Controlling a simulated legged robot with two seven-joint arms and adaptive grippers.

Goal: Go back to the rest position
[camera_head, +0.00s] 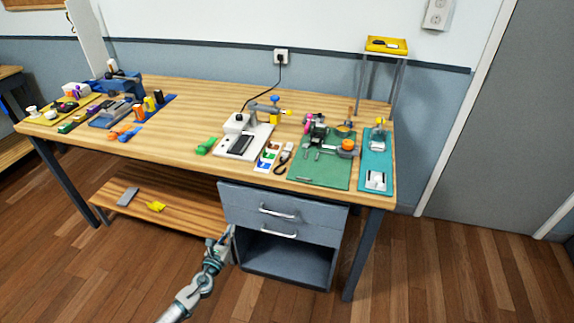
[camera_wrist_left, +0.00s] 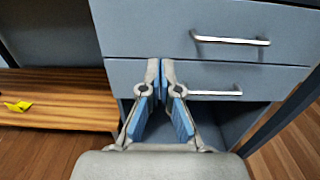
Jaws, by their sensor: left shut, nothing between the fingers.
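My left gripper (camera_head: 222,243) is low in front of the left side of the drawer cabinet (camera_head: 240,262), below the workbench (camera_head: 190,100). In the left wrist view its two fingers (camera_wrist_left: 160,65) with blue pads are close together, with nothing held. The fingertips point at the lower drawer, near the left end of its handle (camera_wrist_left: 215,92); whether they touch the cabinet I cannot tell. Both drawers look closed, and the space under them is open. My right gripper is not in view.
A low wooden shelf (camera_head: 170,219) left of the cabinet holds a grey block (camera_head: 128,196) and a yellow piece (camera_head: 156,207). The bench top carries tools on a green mat (camera_head: 322,172) and a white-based device (camera_head: 243,140). The floor in front is clear.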

